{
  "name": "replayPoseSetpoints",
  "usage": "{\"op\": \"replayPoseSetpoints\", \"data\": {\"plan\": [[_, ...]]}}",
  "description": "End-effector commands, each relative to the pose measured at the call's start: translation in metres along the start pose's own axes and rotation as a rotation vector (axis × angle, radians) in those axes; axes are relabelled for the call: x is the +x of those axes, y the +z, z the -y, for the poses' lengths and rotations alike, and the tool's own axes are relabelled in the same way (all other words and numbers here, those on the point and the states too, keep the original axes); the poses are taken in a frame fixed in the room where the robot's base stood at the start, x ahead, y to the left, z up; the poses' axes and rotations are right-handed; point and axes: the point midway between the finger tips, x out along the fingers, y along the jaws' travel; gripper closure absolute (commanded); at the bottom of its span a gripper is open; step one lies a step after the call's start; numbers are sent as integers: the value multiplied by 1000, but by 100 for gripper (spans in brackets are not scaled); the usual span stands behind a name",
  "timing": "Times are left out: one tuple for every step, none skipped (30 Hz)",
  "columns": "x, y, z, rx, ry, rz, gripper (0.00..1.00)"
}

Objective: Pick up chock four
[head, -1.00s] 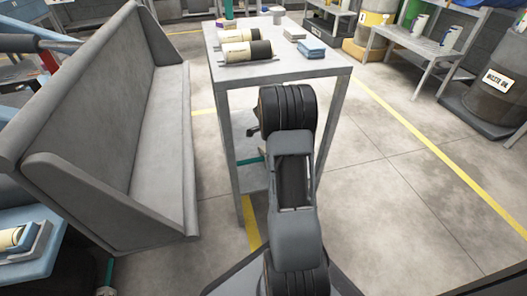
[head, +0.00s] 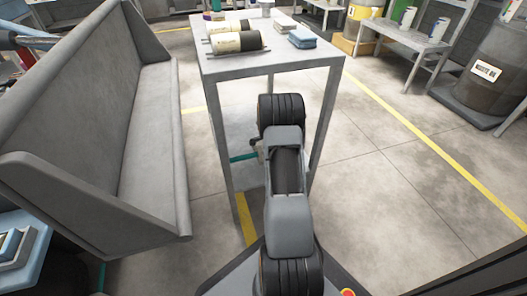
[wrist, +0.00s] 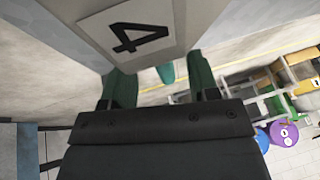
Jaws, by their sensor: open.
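My gripper (wrist: 160,84) shows two dark green fingers in the wrist view, spread apart with nothing seen held between them. A white plate with a black number 4 (wrist: 131,29) is on a grey surface just beyond the fingers, at the top of that view. I cannot tell whether this surface is chock four; no whole chock shows clearly. A small teal thing (wrist: 166,73) shows between the fingers, partly hidden. In the head view my arm hides most of the gripper, low beside the grey table.
The grey table (head: 270,66) holds cream-and-black rolls (head: 236,42) and blue stacked pads (head: 302,38). A grey bench (head: 142,140) stands left. A dark waste oil drum (head: 490,65) is at right. Open floor (head: 400,180) lies right of the table. Purple (wrist: 284,133) and blue numbered items show in the wrist view.

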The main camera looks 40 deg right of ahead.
Motion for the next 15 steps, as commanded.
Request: {"op": "replayPoseSetpoints", "data": {"plan": [[7, 0, 0, 1, 1, 0, 45], [10, 0, 0, 0, 1, 0, 45], [14, 0, 0, 0, 1, 0, 45], [16, 0, 0, 0, 1, 0, 45], [17, 0, 0, 0, 0, 0, 45], [19, 0, 0, 0, -1, 0, 45], [20, 0, 1, 0, -1, 0, 45], [20, 0, 1, 0, -1, 0, 45], [20, 0, 1, 0, -1, 0, 45], [20, 0, 1, 0, -1, 0, 45], [20, 0, 1, 0, -1, 0, 45], [20, 0, 1, 0, -1, 0, 45], [20, 0, 1, 0, -1, 0, 45], [20, 0, 1, 0, -1, 0, 45], [20, 0, 0, 0, -1, 0, 48]]}}
